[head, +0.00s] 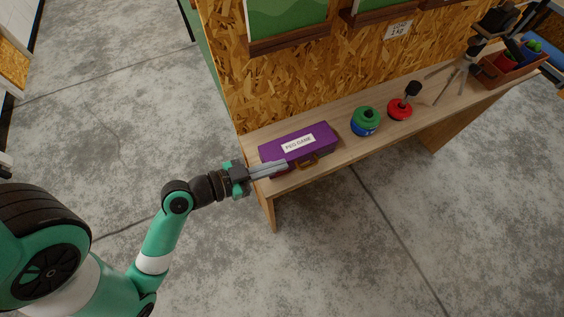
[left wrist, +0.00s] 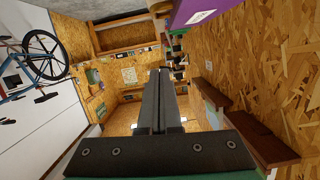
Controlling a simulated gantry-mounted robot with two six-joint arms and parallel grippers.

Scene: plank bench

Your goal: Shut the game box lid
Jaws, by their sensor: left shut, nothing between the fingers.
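The purple game box (head: 291,136) with a white "PEG GAME" label lies at the left end of the bench. Its lid is down over the body, but I cannot tell whether a thin gap is left at the front. A brown handle (head: 308,162) is on its front side. My left gripper (head: 285,165) is shut and empty, with its fingertips at the front left of the box; I cannot tell whether they touch it. In the left wrist view the shut fingers (left wrist: 158,75) point ahead, and part of the purple box (left wrist: 187,14) shows at the top. My right gripper is not in view.
Right of the box on the wooden bench (head: 350,150) are a green and blue round item (head: 365,121) and a red item with a black knob (head: 400,108). A tray of tools (head: 512,64) is at the far right. A chipboard panel (head: 290,80) stands behind the box.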

